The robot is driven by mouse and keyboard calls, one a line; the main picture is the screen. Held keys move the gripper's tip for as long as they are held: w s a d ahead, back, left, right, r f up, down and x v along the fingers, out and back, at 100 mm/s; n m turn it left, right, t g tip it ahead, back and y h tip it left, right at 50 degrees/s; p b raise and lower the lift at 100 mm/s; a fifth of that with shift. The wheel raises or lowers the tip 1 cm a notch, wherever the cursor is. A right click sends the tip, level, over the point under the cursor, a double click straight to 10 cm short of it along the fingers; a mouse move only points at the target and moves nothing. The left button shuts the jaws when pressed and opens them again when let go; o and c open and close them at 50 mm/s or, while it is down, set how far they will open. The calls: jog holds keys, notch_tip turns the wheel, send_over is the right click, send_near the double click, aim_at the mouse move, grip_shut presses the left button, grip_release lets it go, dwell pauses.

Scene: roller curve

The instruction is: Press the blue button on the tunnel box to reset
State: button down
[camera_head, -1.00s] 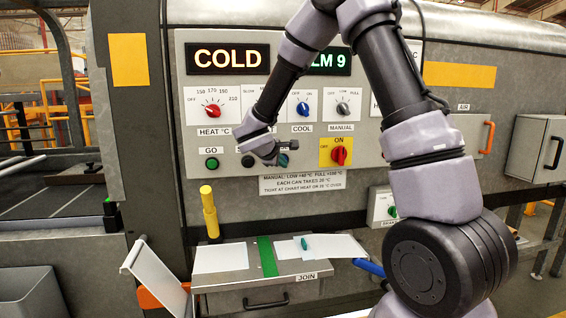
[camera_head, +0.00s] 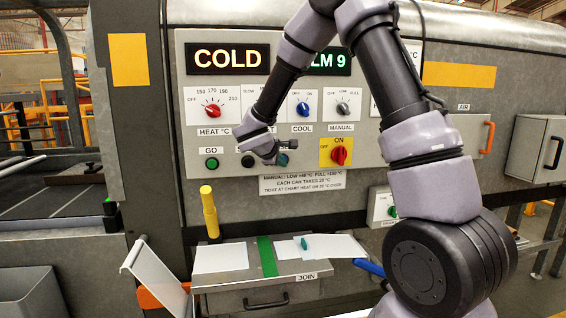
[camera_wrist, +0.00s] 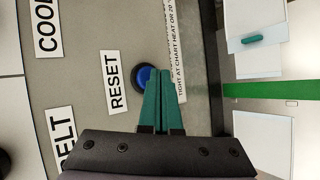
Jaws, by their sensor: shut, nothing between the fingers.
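The blue button (camera_wrist: 142,77) is in the wrist view, in a dark round collar next to the RESET label (camera_wrist: 114,82). My gripper (camera_wrist: 161,72) has its two green fingers together, with nothing between them. The fingertips overlap the button's edge in the wrist view; I cannot tell whether they touch it. In the head view my gripper (camera_head: 290,144) is in front of the lower row of buttons on the tunnel box's control panel (camera_head: 232,143), and it largely hides the blue button.
A green GO button (camera_head: 212,163) and a dark button (camera_head: 248,161) are to the left. A red switch on a yellow plate (camera_head: 340,152) is close on the right. Below, a JOIN drawer (camera_head: 285,292) and a yellow post (camera_head: 210,212) stick out from the box.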

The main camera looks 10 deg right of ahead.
jog(key=shift+w, duration=0.45)
dwell(0.6)
jog(key=shift+s, duration=0.9)
jog(key=s, duration=0.5)
dwell(0.7)
